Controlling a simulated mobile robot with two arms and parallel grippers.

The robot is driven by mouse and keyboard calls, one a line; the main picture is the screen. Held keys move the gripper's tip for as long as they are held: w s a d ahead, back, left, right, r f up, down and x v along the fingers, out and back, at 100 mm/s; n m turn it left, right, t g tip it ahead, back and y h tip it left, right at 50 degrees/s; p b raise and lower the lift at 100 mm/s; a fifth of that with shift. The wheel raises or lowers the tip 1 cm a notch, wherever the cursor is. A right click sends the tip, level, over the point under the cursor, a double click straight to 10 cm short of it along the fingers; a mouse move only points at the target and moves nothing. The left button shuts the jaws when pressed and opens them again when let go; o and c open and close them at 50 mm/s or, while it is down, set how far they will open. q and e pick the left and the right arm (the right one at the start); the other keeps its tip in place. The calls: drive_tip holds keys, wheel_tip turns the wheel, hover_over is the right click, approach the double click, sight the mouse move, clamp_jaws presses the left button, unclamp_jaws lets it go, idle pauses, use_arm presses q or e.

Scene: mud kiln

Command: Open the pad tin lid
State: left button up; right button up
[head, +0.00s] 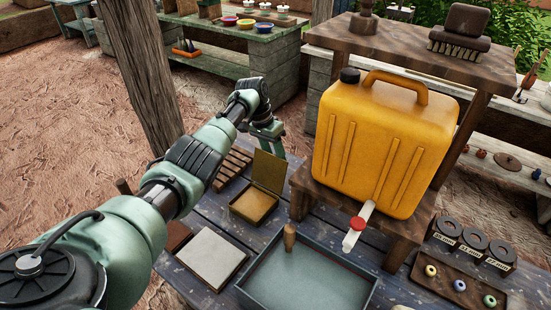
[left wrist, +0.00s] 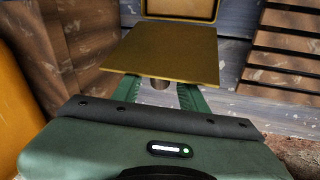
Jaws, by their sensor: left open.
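The pad tin (head: 254,206) is a small square brass-coloured tin on the blue-grey plank table. Its lid (head: 269,171) stands raised, roughly upright, at the tin's back edge. In the left wrist view the lid (left wrist: 165,52) spans the space ahead of the fingers, with part of the tin (left wrist: 180,17) beyond it. My left gripper (head: 279,148) is open, behind the raised lid on the side away from the tin. The lid hides its fingertips, so I cannot tell whether they touch it. My right gripper is not in view.
A yellow jerrycan (head: 378,145) on a wooden stand (head: 378,222) rises right of the tin. A slatted wooden rack (head: 232,166) lies left of it. A shallow grey tray (head: 320,283) and a pale slab (head: 211,256) lie nearer, with bare planks between them.

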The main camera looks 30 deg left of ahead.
use_arm(q)
drive_tip(key=v, duration=0.6)
drive_tip(key=shift+a+r+b, duration=0.15)
drive_tip(key=shift+a+b, duration=0.05)
drive_tip(key=shift+b, duration=0.25)
